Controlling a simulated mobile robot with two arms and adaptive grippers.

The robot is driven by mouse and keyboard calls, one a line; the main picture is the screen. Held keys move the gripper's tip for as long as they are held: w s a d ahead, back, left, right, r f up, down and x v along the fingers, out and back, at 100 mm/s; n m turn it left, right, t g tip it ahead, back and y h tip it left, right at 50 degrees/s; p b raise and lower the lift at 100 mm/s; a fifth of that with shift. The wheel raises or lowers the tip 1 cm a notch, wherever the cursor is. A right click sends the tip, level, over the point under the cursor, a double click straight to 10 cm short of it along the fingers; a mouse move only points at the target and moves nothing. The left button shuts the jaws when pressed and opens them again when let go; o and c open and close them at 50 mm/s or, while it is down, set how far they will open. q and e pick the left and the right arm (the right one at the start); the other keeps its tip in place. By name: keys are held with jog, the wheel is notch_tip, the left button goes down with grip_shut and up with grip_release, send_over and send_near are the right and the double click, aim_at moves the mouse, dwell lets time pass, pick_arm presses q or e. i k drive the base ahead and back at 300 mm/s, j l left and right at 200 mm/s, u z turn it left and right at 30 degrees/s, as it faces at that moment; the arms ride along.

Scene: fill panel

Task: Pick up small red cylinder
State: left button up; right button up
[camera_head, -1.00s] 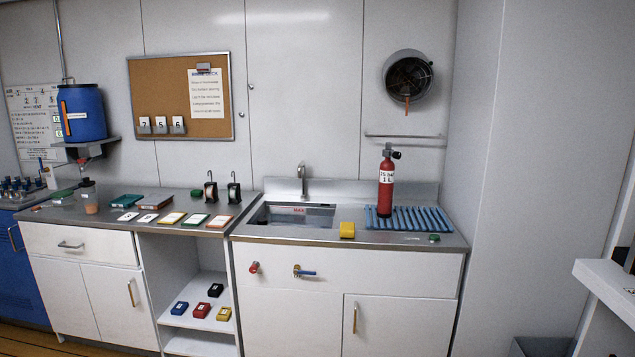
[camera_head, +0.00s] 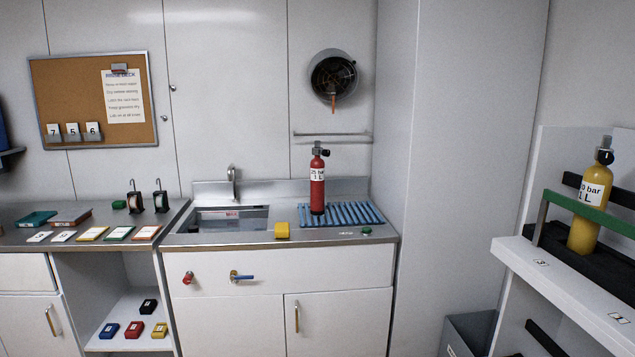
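The small red cylinder (camera_head: 317,190) stands upright on the blue ribbed mat (camera_head: 352,214), on the counter to the right of the sink. It has a black valve on top and a white label reading "1 L" in its lower line. Neither of my grippers shows in the head view, so their state is hidden.
A white rack (camera_head: 560,285) at the right holds a yellow cylinder (camera_head: 586,215) behind a green bar. A grey bin (camera_head: 468,334) stands on the floor.

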aim_at(316, 165)
jog(key=i+j, duration=0.85)
jog(key=i, duration=0.15)
